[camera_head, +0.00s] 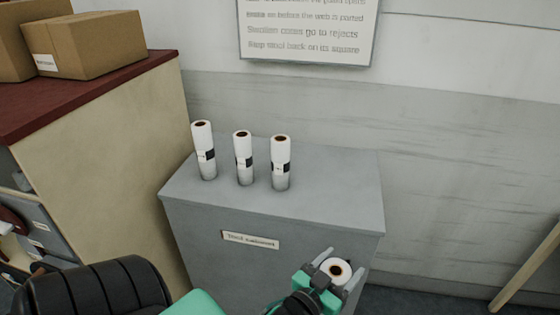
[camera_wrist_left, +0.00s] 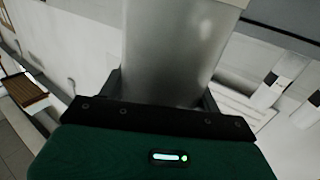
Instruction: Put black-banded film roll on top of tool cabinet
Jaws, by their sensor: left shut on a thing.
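The grey tool cabinet (camera_head: 335,195) stands against the wall, with a name label on its front. Three white film rolls with black bands, the left one (camera_head: 204,150), the middle one (camera_head: 243,157) and the right one (camera_head: 280,162), stand upright in a row on its top. My left gripper (camera_head: 338,276) is shut on another white roll (camera_head: 336,268), in front of the cabinet's right side. My right gripper is not in view.
A cream-sided unit with a dark red top (camera_head: 90,92) stands left of the cabinet, bearing cardboard boxes (camera_head: 95,45). A sign (camera_head: 308,30) hangs on the wall. The cabinet top is clear right of the rolls. A wooden bar (camera_head: 525,270) leans at far right.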

